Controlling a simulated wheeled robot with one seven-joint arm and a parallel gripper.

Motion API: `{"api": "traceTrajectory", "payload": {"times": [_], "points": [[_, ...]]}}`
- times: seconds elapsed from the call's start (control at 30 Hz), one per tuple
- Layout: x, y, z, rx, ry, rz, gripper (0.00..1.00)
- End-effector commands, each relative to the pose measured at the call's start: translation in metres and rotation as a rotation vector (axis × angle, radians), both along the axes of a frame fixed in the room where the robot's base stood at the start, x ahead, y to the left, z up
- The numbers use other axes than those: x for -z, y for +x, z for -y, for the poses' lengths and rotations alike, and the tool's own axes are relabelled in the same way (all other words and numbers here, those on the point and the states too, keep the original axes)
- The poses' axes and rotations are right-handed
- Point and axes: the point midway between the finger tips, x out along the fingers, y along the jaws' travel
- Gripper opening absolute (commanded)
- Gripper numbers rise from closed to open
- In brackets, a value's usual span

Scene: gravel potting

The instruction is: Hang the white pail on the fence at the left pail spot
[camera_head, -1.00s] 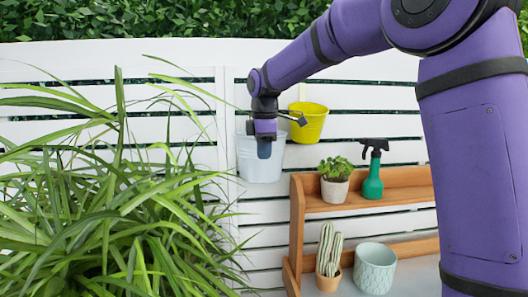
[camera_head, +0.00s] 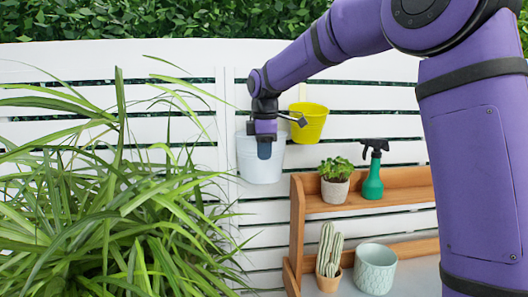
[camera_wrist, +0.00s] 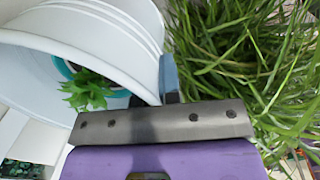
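The white pail (camera_head: 246,160) is upright in front of the slatted white fence (camera_head: 200,52), left of the yellow pail. I cannot tell whether it touches or hangs on the fence. My gripper (camera_head: 264,150) is at the pail's near side, with a finger in front of its wall. In the wrist view the pail (camera_wrist: 125,55) fills the upper left. My gripper (camera_wrist: 155,98) has a blue-grey finger outside the rim and a dark finger on the inner side, with the wall pinched between them. A leafy plant in a teal-rimmed pot (camera_wrist: 88,92) shows within the pail's opening.
A yellow pail (camera_head: 309,123) hangs on the fence to the right. Below, a wooden shelf (camera_head: 297,225) holds a potted plant (camera_head: 335,185), a green spray bottle (camera_head: 372,182), a cactus (camera_head: 329,250) and a pale pot (camera_head: 375,270). Long grassy leaves (camera_head: 100,220) fill the left.

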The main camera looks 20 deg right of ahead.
Motion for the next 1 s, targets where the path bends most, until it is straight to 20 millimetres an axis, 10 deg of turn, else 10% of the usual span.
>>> {"api": "traceTrajectory", "payload": {"times": [1.0], "points": [[0.0096,0.0,0.0,0.0,0.0,0.001,0.0]]}}
